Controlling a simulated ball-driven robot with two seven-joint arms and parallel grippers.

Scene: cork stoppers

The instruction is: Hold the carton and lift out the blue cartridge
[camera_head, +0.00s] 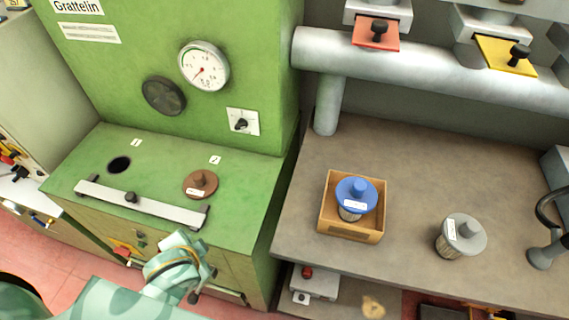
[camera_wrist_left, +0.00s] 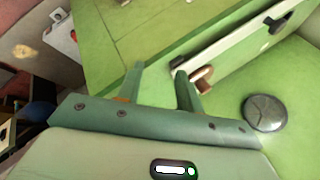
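The open-topped cardboard carton (camera_head: 350,232) stands on the grey-brown bench right of the green machine. The blue cartridge (camera_head: 357,189) stands upright inside it, its blue knobbed cap and white label above the rim and its lower body mostly hidden by the carton. My left gripper (camera_head: 203,284) is in front of the green machine, well left of the carton and apart from it. The left wrist view shows its two fingers (camera_wrist_left: 160,72) spread with nothing between them. That view shows neither carton nor cartridge. My right gripper is in neither view.
A grey cartridge (camera_head: 460,238) stands right of the carton, with a dark tap (camera_head: 545,255) farther right. A white bar (camera_head: 140,205) runs along the green machine's front edge, near a brown capped port (camera_head: 200,184) and an open hole (camera_head: 119,165). The bench behind the carton is clear.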

